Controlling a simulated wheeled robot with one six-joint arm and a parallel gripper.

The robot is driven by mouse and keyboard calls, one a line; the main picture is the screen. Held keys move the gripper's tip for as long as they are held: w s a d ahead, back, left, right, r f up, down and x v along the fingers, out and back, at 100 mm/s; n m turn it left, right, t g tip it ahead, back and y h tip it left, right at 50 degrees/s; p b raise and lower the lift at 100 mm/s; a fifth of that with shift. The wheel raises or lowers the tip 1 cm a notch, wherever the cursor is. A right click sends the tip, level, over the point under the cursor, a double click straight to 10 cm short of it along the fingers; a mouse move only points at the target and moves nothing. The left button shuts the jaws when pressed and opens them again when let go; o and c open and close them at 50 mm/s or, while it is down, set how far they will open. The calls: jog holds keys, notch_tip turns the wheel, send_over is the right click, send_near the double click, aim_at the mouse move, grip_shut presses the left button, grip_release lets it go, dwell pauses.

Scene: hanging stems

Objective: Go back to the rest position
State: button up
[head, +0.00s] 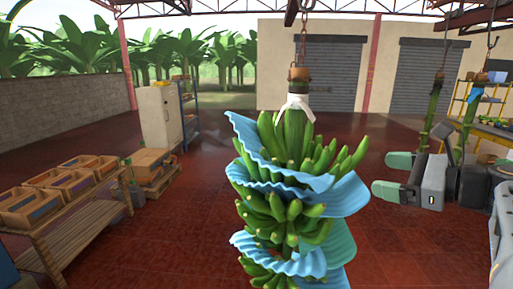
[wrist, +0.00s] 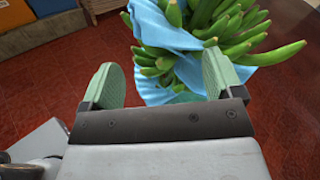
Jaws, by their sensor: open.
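My gripper (head: 391,175) is at the right in the head view, its two green fingers apart and nothing between them. It points left toward a hanging banana bunch (head: 290,140), with a gap between fingertips and bunch. The bunch hangs by its stem from a chain, with wavy blue sheets (head: 345,196) between its tiers of green bananas. In the wrist view the open gripper (wrist: 160,85) shows its fingers wide apart. The bunch (wrist: 215,25) and blue sheet (wrist: 165,25) lie beyond them, partly behind the right finger.
A wooden table (head: 82,228) with several crates stands at the left. A pale cabinet (head: 158,115) and a pallet with boxes (head: 150,165) are behind it. Bare stems (head: 425,125) hang on chains at the right, close behind my arm. Red floor (head: 190,230) is clear left of the bunch.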

jog(key=s+a+f+n+g+h, duration=0.1)
jog(key=s+f+n+g+h, duration=0.25)
jog(key=f, duration=0.55)
jog(key=a+f+n+g+h, duration=0.15)
jog(key=f+n+h, duration=0.25)
jog(key=f+n, duration=0.45)
jog(key=s+a+f+n+g+h, duration=0.2)
jog(key=s+a+f+n, duration=0.4)
jog(key=n, duration=0.5)
notch_tip(320, 180, down, 2)
jog(key=shift+a+f+h, duration=0.1)
jog(key=shift+a+h, duration=0.65)
jog(key=shift+a, duration=0.25)
